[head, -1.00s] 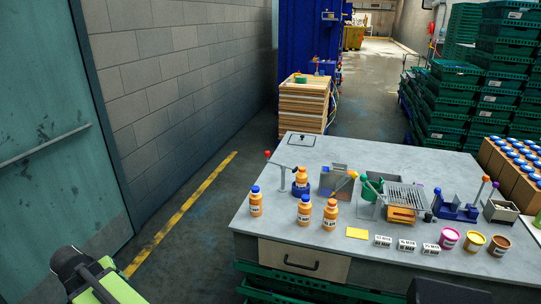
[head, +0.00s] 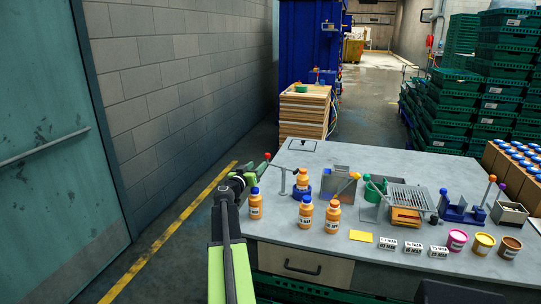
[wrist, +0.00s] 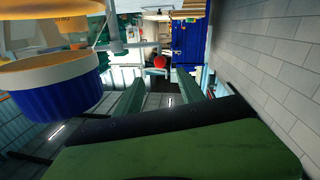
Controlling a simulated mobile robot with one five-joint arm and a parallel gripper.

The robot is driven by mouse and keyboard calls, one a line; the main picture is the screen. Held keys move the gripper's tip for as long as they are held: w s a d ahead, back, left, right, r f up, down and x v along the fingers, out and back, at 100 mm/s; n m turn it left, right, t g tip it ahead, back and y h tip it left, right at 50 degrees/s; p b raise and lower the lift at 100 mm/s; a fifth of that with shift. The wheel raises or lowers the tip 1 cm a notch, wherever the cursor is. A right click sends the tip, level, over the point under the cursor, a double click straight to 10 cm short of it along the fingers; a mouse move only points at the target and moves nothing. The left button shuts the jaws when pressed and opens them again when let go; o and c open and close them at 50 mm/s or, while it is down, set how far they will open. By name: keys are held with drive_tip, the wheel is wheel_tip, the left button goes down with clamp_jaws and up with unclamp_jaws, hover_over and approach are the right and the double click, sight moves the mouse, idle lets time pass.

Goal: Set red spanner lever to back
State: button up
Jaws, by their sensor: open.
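The red spanner lever shows its red knob (head: 267,156) at the left end of a thin grey bar (head: 282,167), beside the stand with the blue base (head: 301,191). My gripper (head: 258,173) is open at the table's left edge, just below and left of the knob. In the wrist view the red knob (wrist: 159,62) lies ahead of my open gripper (wrist: 162,88), in line with the gap between the fingers. I cannot tell whether they touch.
A blue-capped orange bottle (head: 255,204) stands close to my gripper. Its cap seems to fill the upper left of the wrist view (wrist: 55,88). Two more orange bottles (head: 305,213) stand to the right. The aisle left of the table (head: 400,268) is clear.

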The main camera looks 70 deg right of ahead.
drive_tip(key=s+d, duration=0.1)
drive_tip(key=d, duration=1.3)
drive_tip(key=shift+d, duration=0.2)
drive_tip(key=shift+c, duration=0.3)
clamp_jaws()
drive_tip(key=shift+w, duration=0.1)
